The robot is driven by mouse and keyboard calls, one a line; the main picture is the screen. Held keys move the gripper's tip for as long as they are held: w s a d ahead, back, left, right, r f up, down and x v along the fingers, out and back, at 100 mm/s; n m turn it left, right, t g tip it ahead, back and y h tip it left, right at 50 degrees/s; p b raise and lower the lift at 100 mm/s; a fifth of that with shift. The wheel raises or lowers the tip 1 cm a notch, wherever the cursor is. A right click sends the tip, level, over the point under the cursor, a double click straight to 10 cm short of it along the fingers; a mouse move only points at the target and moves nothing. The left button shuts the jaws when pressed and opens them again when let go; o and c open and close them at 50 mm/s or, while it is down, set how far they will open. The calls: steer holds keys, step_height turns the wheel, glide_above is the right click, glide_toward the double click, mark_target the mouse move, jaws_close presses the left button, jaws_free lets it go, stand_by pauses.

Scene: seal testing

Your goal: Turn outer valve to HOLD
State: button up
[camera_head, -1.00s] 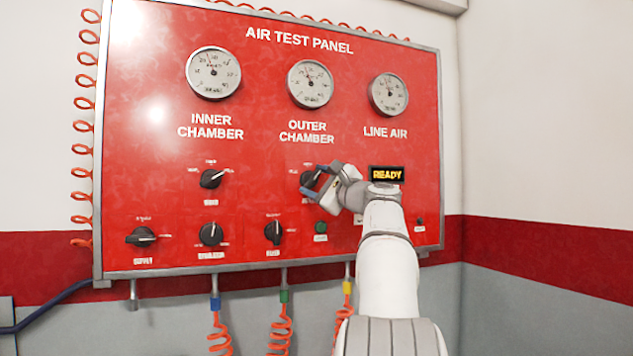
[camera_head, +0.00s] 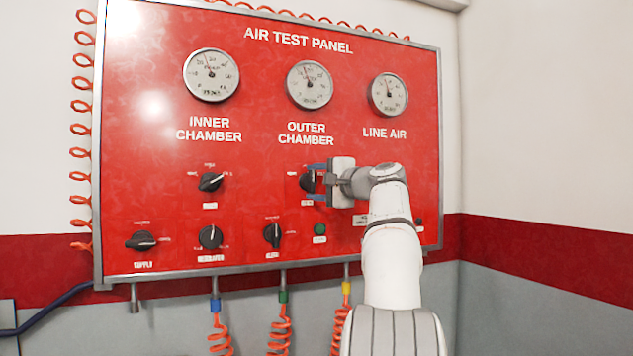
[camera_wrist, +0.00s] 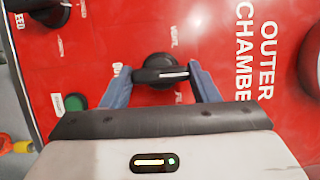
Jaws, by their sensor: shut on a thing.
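The outer valve is a black knob (camera_head: 307,182) below the OUTER CHAMBER gauge (camera_head: 310,85) on the red panel (camera_head: 150,200). In the wrist view the knob (camera_wrist: 160,62) sits between the two blue fingers of my gripper (camera_wrist: 160,80), which is shut on its bar. The bar lies straight across the fingers. Its white mark is at the end toward the OUTER CHAMBER lettering, so it points about straight up on the panel. The small position labels around the knob are too blurred or covered to read surely.
The inner chamber knob (camera_head: 210,182) is to the left. A lower row holds the supply knob (camera_head: 141,240), the regulator knob (camera_head: 210,236), another knob (camera_head: 272,234) and a green button (camera_head: 320,228). Hoses hang below the panel. My arm covers the panel's lower right.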

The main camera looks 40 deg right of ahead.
steer(key=shift+f, duration=0.1)
stand_by(0.3)
steer(key=o, duration=1)
steer(key=shift+s, duration=0.1)
steer(key=s+b, duration=0.1)
steer(key=s, duration=0.1)
steer(key=s+b, duration=0.1)
steer(key=s, duration=0.2)
steer(key=s+d+b, duration=0.1)
steer(key=s, duration=0.1)
steer(key=shift+s, duration=0.3)
steer(key=shift+w+a, duration=0.1)
